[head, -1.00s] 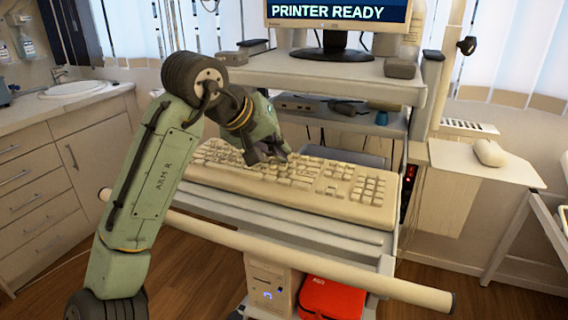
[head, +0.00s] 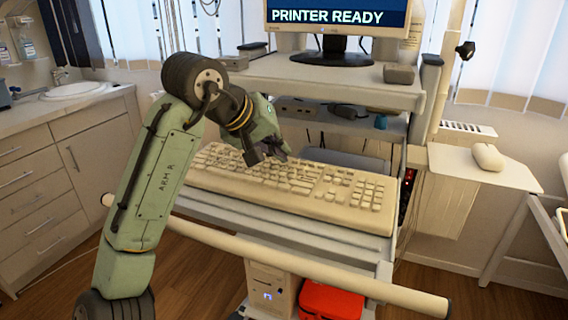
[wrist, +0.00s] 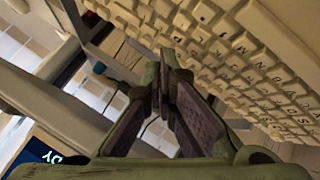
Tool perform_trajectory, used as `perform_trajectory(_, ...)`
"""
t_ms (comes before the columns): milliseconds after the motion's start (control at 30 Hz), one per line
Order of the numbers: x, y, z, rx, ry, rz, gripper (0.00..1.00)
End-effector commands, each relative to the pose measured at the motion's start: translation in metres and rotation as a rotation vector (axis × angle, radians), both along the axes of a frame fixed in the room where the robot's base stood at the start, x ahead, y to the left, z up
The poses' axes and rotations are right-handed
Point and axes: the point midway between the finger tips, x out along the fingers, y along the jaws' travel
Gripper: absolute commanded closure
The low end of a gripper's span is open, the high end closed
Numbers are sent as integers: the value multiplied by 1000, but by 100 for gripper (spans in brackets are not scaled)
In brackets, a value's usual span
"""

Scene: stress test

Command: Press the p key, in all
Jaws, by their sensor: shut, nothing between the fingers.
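A beige keyboard (head: 300,183) lies on the cart's pull-out shelf. My gripper (head: 274,153) is shut and empty, pointing down over the keyboard's back part, left of its middle. The head view does not show clearly whether the fingertips touch any key. In the wrist view the shut fingers (wrist: 160,76) are in front, with the keyboard (wrist: 245,65) running along the upper right. Some of its letters show there, slanted and small. I cannot pick out the p key in either view; the fingers cover part of the keys.
A monitor (head: 335,22) reading "PRINTER READY" stands on the upper shelf (head: 330,88), close behind my gripper. A pale bar (head: 290,255) crosses in front of the keyboard shelf.

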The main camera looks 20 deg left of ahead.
Motion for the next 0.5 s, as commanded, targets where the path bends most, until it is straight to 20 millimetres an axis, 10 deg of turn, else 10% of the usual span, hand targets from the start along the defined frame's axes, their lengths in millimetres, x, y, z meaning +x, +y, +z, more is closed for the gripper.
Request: perform_trajectory(500,0,0,15,1,1,-1,100)
